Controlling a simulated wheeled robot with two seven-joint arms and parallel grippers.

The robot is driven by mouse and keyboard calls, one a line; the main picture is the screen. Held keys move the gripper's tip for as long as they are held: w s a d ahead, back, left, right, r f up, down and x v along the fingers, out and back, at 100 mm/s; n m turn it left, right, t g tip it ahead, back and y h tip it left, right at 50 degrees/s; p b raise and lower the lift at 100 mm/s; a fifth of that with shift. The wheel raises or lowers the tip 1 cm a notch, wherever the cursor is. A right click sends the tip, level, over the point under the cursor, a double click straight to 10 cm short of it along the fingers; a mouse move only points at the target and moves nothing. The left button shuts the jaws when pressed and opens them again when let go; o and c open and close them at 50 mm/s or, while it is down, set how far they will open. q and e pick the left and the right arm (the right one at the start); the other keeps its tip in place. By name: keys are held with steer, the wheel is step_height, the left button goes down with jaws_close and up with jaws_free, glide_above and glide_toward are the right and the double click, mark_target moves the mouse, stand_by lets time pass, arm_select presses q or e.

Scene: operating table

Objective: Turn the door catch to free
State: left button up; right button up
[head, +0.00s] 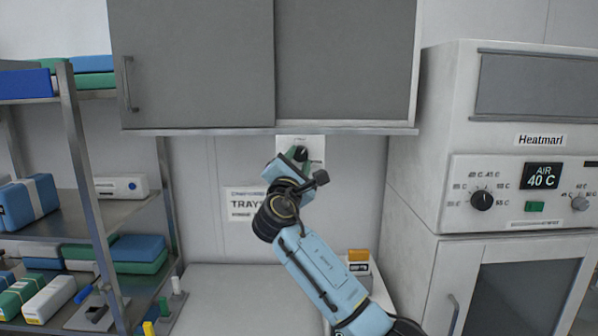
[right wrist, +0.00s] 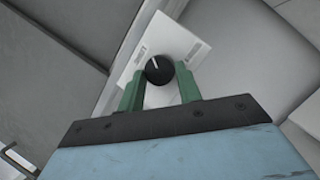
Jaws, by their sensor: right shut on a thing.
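The door catch is a round black knob (right wrist: 159,70) with a pale pointer line, on a white plate (right wrist: 143,52) fixed to the wall. In the head view the plate (head: 316,146) sits just under the wall cabinet, and the knob (head: 301,152) is partly hidden by my gripper. My right gripper (right wrist: 159,82) has green fingers, one on each side of the knob, and is shut on it. It also shows in the head view (head: 298,158), reaching up to the plate. The lettering on the plate is too small to read. My left gripper is not in view.
A grey cabinet with a sliding door (head: 195,65) hangs above the plate. A TRAYS sign (head: 243,204) is on the wall at left. A heating cabinet (head: 440,120) stands at right, a metal shelf rack (head: 85,170) at left. The counter (head: 230,290) below is mostly clear.

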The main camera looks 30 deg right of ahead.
steer(key=m, duration=0.2)
steer(key=m+g+b, duration=0.1)
steer(key=shift+a+m+g, duration=0.15)
steer(key=shift+m+g, duration=0.15)
steer(key=shift+m, duration=0.1)
steer(key=m+g, duration=0.1)
steer(key=m, duration=0.2)
steer(key=shift+w+r+b, duration=0.1)
steer(key=shift+r+b, duration=0.05)
steer(key=shift+b, duration=0.25)
steer(key=m+g, duration=0.1)
steer(key=m, duration=0.1)
steer(key=shift+r+m, duration=0.2)
steer(key=shift+m, duration=0.2)
steer(key=shift+r+m+g+y, duration=0.15)
steer(key=shift+m+g+y, duration=0.25)
steer(key=shift+m, duration=1.1)
steer(key=o, duration=1)
steer(key=shift+a, duration=0.15)
